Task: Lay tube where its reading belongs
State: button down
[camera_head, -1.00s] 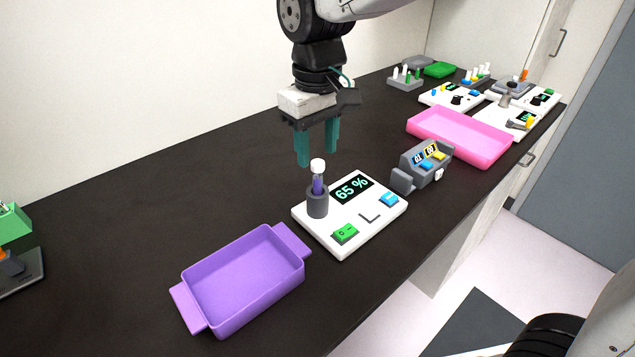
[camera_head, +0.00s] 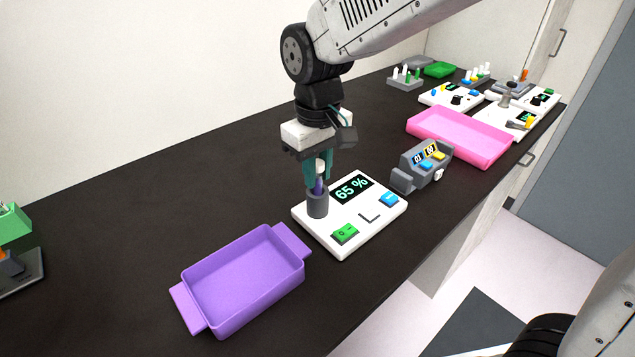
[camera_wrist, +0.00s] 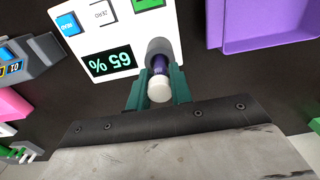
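The tube (camera_head: 319,184), with a white cap and purple contents, stands upright in the dark round holder of the white reader (camera_head: 367,229). The reader's screen (camera_head: 350,189) shows 65 %. My gripper (camera_head: 318,176) is lowered over the tube, with its green fingers on either side of the cap. In the wrist view the tube's white cap (camera_wrist: 159,89) lies between the fingers (camera_wrist: 158,92). Whether the fingers touch it is too close to tell. The lower tube is hidden inside the holder.
An empty purple tray (camera_head: 246,283) is at the front left of the reader, and an empty pink tray (camera_head: 459,141) is farther back right. A grey device (camera_head: 421,168) with small displays stands between reader and pink tray. Racks and other instruments fill the far end.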

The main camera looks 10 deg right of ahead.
jog(key=shift+r, duration=0.3)
jog(key=shift+r, duration=3.25)
